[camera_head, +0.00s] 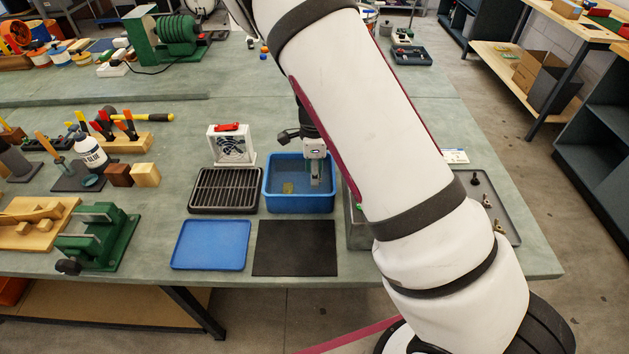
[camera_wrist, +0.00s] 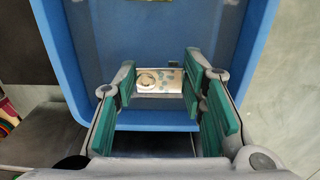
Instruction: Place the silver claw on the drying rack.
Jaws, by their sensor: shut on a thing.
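My gripper (camera_head: 316,182) is down in the blue tub (camera_head: 270,200), near its right side. In the wrist view, its green-padded fingers (camera_wrist: 160,92) are shut on a small pale, silvery piece with a round ring, the silver claw (camera_wrist: 150,80). The fingers hide part of it, and its shape is hard to make out. The drying rack (camera_head: 224,190), a black slatted tray, lies directly left of the tub and looks empty.
A small yellowish thing (camera_head: 288,187) is in the tub. A white stand with a red top (camera_head: 231,146) is behind the rack. A blue tray (camera_head: 211,246) and a black mat (camera_head: 295,247) lie in front. A grey tray with small parts (camera_head: 490,205) is at right.

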